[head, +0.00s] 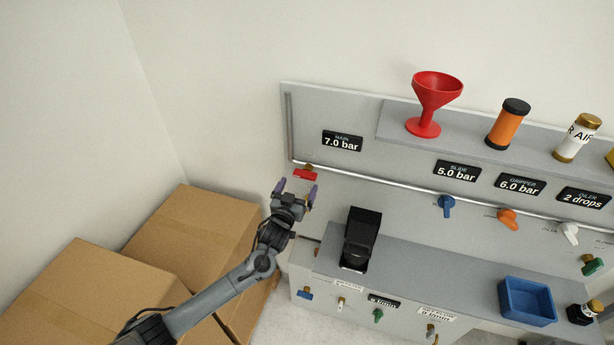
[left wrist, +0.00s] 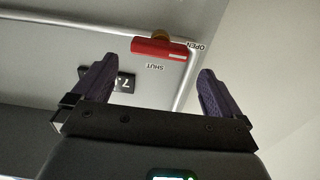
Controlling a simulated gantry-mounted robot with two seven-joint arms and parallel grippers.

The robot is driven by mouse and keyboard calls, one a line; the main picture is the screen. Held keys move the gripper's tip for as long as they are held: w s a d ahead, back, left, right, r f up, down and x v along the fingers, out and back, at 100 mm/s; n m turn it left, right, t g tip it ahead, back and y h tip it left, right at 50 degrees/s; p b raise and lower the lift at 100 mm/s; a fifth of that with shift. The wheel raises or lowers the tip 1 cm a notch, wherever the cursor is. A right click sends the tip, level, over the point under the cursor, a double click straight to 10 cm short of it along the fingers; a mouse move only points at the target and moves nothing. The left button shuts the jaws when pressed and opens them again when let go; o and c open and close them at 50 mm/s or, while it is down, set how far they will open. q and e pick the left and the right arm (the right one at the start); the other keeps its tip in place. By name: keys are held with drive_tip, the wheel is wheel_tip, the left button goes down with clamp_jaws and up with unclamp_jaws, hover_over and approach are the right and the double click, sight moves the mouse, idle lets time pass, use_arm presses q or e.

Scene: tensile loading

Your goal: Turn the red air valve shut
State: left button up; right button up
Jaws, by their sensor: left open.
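The red air valve (head: 305,174) is a red bar handle on a brass fitting, on the pipe at the left end of the grey panel. In the left wrist view the red handle (left wrist: 160,49) lies ahead of my fingertips, with an OPEN label by its right end and a SHUT label below it. My left gripper (head: 297,190) is open and empty, its purple fingers just below and in front of the valve. In the left wrist view the fingers (left wrist: 152,78) stand wide, apart from the handle. My right gripper is out of view.
The panel carries blue (head: 446,206), orange (head: 508,218) and white (head: 569,233) knobs. A red funnel (head: 434,100) stands on the upper shelf. A black device (head: 360,240) and a blue bin (head: 527,301) sit on the lower ledge. Cardboard boxes (head: 195,240) stand at left.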

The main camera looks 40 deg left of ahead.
sight(304, 178)
use_arm(q)
drive_tip(key=b+x, duration=0.6)
drive_tip(key=x, duration=0.1)
drive_tip(key=shift+w+f, duration=0.1)
drive_tip(key=shift+f, duration=0.2)
drive_tip(key=shift+w+a+r+b, duration=0.15)
drive_tip(key=shift+w+b, duration=0.2)
drive_tip(key=shift+w, duration=0.05)
drive_tip(key=shift+w+a+r+b, duration=0.1)
drive_tip(key=shift+w+b, duration=0.2)
drive_tip(key=shift+w, duration=0.1)
drive_tip(key=shift+c, duration=0.5)
drive_tip(key=c, duration=0.7)
